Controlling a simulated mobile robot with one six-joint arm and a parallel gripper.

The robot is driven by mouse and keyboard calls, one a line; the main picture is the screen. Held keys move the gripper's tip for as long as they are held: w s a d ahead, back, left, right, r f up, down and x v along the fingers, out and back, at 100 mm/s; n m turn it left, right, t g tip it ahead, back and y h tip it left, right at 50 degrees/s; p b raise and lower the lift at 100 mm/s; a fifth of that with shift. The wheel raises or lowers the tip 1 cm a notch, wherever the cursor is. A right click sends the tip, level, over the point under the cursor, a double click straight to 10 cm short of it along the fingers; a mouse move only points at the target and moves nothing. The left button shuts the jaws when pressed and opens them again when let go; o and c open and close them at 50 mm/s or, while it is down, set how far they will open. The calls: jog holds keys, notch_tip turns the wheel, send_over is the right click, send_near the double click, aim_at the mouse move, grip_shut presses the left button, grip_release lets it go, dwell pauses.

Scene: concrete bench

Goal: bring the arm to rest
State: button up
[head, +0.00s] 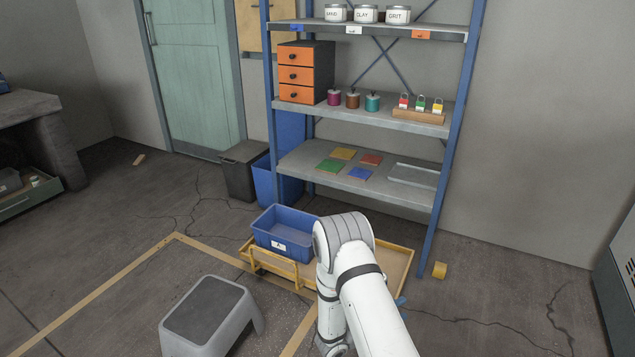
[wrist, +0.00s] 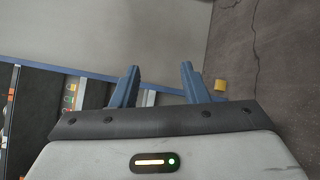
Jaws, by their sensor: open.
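My gripper (wrist: 159,84) shows in the wrist view with its two blue fingers apart and nothing between them. Behind the fingers are the blue shelf upright and the grey wall. In the head view my white arm reaches up from the bottom, bent at a grey joint, in front of the wooden trolley (head: 397,262). The gripper is mostly hidden behind the arm there; a small blue part shows at its lower right.
A blue shelf rack (head: 425,198) holds jars, orange drawers, coloured squares and padlocks. A blue bin (head: 285,242) sits on the trolley. A grey step stool (head: 256,322) stands at front left. A yellow block (head: 440,270) lies by the rack's right foot. Floor at right is clear.

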jog(key=s+d+r+m+g+y+p, duration=0.15)
jog(key=s+r+g+p, duration=0.25)
jog(key=r, duration=0.7)
jog(key=s+d+r+m+g+y+p, duration=0.1)
jog(key=s+r+m+g+p, duration=0.25)
jog(key=r, duration=0.65)
jog(key=s+d+r+m+g+y+p, duration=0.2)
jog(key=s+r+g+p, duration=0.15)
jog(key=r, duration=0.75)
jog(key=s+a+r+t+y+p, duration=0.2)
jog(key=s+a+r+y+p, duration=0.1)
jog(key=r, duration=0.6)
jog(key=s+a+r+m+t+y+p, duration=0.1)
jog(key=s+a+r+y+p, duration=0.3)
jog(key=r+p, duration=0.4)
jog(key=s+a+r+t+y+p, duration=0.2)
jog(key=s+a+r+y+p, duration=0.2)
jog(key=s+r, duration=0.3)
notch_tip(320, 180, up, 3)
jog(key=shift+a+r+m+t+y+p, duration=0.1)
jog(key=shift+a+m+t+y+p, duration=0.15)
jog(key=shift+y+p, duration=0.35)
jog(key=shift+a, duration=0.15)
jog(key=shift+c, duration=0.5)
